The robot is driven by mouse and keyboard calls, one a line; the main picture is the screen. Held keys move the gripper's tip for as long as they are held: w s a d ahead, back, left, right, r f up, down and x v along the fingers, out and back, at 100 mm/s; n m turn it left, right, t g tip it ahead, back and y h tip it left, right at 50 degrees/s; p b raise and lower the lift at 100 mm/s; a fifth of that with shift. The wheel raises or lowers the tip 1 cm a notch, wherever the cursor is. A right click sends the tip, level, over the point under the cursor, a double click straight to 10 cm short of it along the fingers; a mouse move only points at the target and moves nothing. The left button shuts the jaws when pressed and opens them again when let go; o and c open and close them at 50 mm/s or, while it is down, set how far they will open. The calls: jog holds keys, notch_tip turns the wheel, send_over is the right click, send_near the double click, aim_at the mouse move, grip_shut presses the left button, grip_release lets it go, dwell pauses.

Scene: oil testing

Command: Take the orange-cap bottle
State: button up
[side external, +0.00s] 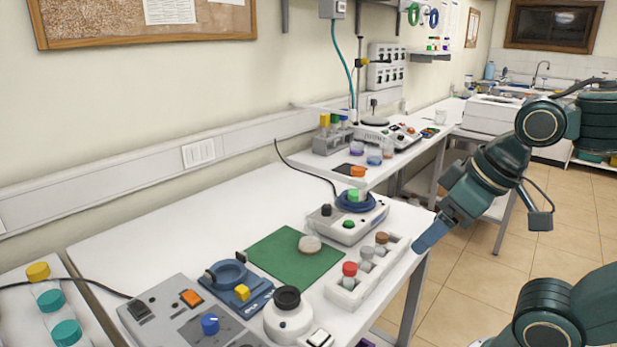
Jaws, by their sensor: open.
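A green mat (280,262) with a round pale dish (309,244) lies mid-bench. The blue-ring device (370,204) carries a green-topped item. A control box (180,318) and a black-topped device (288,315) stand in front. A rack with yellow and teal caps (62,334) is at far left.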

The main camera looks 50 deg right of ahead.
jog(key=shift+w+r, duration=0.1)
jog(key=w+d+r+m+g, duration=0.1)
jog(key=w+d+r+m, duration=0.25)
jog(key=w+r, duration=0.35)
jog(key=m+g, duration=0.4)
jog(key=m, duration=0.8)
send_over(359, 168)
jog(key=f, duration=0.5)
jog(key=shift+s+a+f, duration=0.2)
jog(key=shift+a, duration=0.1)
jog(key=shift+w+d+f+m+g, duration=0.1)
jog(key=shift+d+f+m+g, duration=0.2)
jog(key=shift+d+m, duration=0.1)
jog(key=shift+f, duration=0.1)
jog(key=shift+f, duration=4.15)
jog(key=shift+a+f, duration=0.1)
jog(key=shift+f, duration=0.05)
